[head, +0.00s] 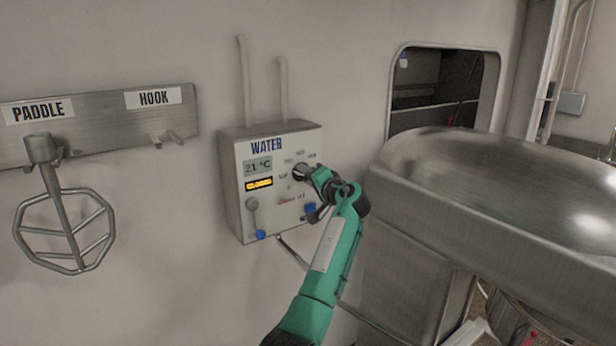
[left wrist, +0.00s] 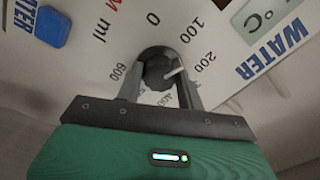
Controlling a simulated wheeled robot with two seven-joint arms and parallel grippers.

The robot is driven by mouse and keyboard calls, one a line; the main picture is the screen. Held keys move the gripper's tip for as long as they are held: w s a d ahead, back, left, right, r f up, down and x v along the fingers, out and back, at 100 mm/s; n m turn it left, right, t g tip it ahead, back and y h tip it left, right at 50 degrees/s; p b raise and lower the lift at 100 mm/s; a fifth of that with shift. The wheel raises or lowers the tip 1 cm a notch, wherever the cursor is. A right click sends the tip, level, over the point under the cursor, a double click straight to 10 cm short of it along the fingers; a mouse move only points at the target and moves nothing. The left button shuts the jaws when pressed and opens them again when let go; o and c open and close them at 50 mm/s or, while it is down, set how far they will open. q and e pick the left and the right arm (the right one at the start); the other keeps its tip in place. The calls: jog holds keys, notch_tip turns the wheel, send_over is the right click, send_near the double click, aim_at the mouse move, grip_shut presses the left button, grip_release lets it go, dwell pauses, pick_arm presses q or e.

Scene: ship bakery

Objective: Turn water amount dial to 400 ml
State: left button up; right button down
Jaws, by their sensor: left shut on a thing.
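The water amount dial (left wrist: 157,72) is a dark round knob ringed by ml numbers. In the left wrist view its white pointer line points right, at about the 200 mark. The numbers 0, 100, 200 and 600 read clearly; those at the bottom are partly hidden by my gripper. My left gripper (left wrist: 160,80) is shut on the dial, one finger on each side. In the head view the dial sits on the right half of the grey water panel (head: 237,190), and my left gripper (head: 318,178) covers part of it. My right gripper is in neither view.
A paddle (head: 65,225) hangs at the left.

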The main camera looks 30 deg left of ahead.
pick_arm(q)
jog(key=shift+m+p, duration=6.3)
jog(key=shift+m, duration=5.3)
jog(key=o, duration=1)
